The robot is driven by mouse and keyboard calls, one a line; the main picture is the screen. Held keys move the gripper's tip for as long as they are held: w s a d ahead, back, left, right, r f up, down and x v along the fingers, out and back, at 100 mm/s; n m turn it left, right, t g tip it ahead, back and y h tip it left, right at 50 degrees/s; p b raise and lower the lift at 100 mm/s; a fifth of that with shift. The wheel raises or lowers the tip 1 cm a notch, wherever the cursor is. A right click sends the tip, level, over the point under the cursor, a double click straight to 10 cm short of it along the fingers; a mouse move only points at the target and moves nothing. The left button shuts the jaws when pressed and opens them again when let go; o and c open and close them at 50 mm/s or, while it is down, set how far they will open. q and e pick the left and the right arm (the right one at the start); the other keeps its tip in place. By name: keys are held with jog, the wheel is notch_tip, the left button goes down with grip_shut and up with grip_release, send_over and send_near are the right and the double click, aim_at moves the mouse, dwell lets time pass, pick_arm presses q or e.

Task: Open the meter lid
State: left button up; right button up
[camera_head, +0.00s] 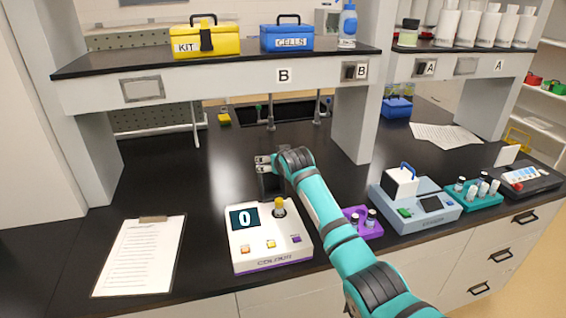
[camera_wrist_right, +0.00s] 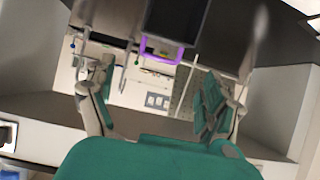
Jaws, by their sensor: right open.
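The white meter (camera_head: 268,250), marked COLOUR, sits near the bench's front edge with its display reading 0. A yellow-topped piece (camera_head: 279,204) stands in its upper right part. A dark panel (camera_head: 270,186), apparently the meter lid, stands upright behind it. My right gripper (camera_head: 263,163) is at the panel's top edge, open and seemingly empty. In the right wrist view the spread fingers show, and a dark panel (camera_wrist_right: 177,20) with a purple edge lies between and beyond them. Contact cannot be told. My left gripper is not in view.
A clipboard (camera_head: 140,255) lies left of the meter. A purple rack (camera_head: 362,222) with vials, a blue-grey instrument (camera_head: 415,205) and a teal rack (camera_head: 472,195) stand to the right. A shelf with a yellow kit box (camera_head: 205,40) overhangs the back. The bench left of the gripper is clear.

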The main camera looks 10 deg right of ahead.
jog(key=v, duration=0.7)
jog(key=shift+s+r, duration=0.2)
jog(key=shift+s, duration=0.1)
jog(key=shift+d, duration=0.1)
